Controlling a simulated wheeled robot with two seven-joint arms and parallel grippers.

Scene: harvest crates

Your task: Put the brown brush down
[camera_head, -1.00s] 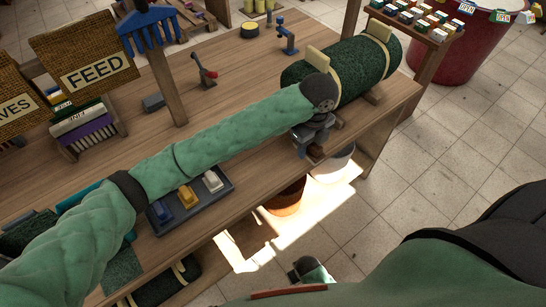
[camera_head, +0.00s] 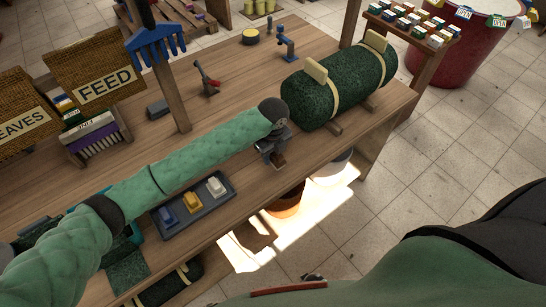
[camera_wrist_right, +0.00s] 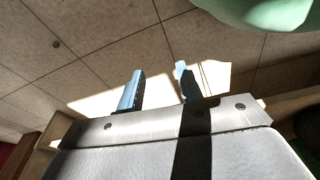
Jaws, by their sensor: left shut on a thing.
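My left gripper (camera_head: 270,150) is shut on the brown brush (camera_head: 279,161), near the front edge of the wooden table (camera_head: 240,107). Only a small brown part of the brush shows below the jaws; the rest is hidden. I cannot tell whether it touches the tabletop. To its left, a dark grey tray (camera_head: 228,198) holds a blue piece (camera_head: 168,216), a yellow piece (camera_head: 193,203) and a white piece (camera_head: 215,187). My right gripper (camera_wrist_right: 160,86) shows in the right wrist view, its two fingers apart with nothing between them, above the tiled floor.
A green roll with pale straps (camera_head: 350,90) lies on wooden supports right of the left gripper. A red-handled tool (camera_head: 208,85), a blue clamp (camera_head: 286,45) and a blue rake head (camera_head: 157,45) stand farther back. Bare tabletop lies behind the left forearm.

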